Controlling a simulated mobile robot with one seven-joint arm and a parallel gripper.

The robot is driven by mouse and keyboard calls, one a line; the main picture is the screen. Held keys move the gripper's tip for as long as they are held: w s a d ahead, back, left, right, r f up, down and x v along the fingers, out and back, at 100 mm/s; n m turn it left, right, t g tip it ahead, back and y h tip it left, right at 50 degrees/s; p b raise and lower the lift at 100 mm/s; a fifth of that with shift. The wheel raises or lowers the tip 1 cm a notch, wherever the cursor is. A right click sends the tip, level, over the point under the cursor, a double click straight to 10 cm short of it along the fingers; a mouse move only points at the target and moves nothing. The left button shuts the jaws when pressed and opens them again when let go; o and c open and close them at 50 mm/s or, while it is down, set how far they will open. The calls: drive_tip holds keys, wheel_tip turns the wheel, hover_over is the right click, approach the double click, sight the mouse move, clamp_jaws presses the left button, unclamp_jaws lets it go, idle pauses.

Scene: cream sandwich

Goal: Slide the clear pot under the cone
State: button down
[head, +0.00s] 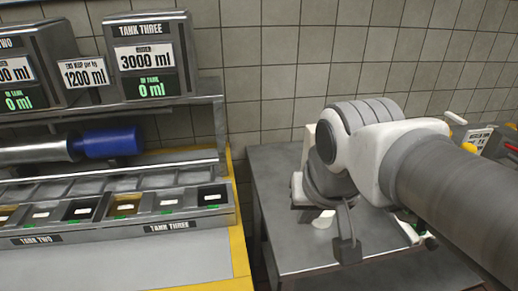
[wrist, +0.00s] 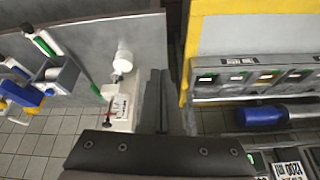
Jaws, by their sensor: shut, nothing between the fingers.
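My gripper (head: 347,250) hangs over the grey side table, its fingers together; in the wrist view its dark fingers (wrist: 158,100) point up the picture. A small white rounded piece (head: 323,218) shows on the table just left of the fingers. In the wrist view a white round piece (wrist: 123,60) stands beside a white labelled machine (wrist: 122,108), with a small greyish, glassy-looking part (wrist: 118,77) between them. I cannot tell for sure which of these is the clear pot or the cone. My gripper touches none of them that I can see. My arm hides much of the machine in the head view.
The grey side table (head: 285,225) has clear surface at its front left. A gap separates it from the yellow-edged bench (head: 240,220) with tanks and a row of bins. A blue-ended cylinder (head: 110,142) lies on the bench's shelf. Other equipment (wrist: 55,75) stands farther along the table.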

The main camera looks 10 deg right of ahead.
drive_tip(key=w+d+m+g, duration=0.1)
drive_tip(key=w+m+g, duration=0.1)
drive_tip(key=w+m, duration=0.4)
drive_tip(key=m+g+h+p, duration=0.2)
drive_tip(key=m+g+h, duration=0.15)
drive_tip(key=m, duration=0.95)
hover_over(294, 221)
drive_tip(key=a, duration=0.4)
wheel_tip(294, 221, down, 17)
drive_tip(key=shift+y, duration=0.35)
drive_tip(key=x, duration=1)
drive_tip(key=shift+w, duration=0.25)
drive_tip(key=shift+s+d+r, duration=0.1)
drive_tip(key=shift+d+r, duration=0.05)
drive_tip(key=shift+d, duration=0.45)
drive_tip(key=shift+s+d+r, duration=0.1)
drive_tip(key=shift+d, duration=0.5)
drive_tip(key=shift+s+d, duration=0.2)
drive_tip(key=shift+d, duration=0.55)
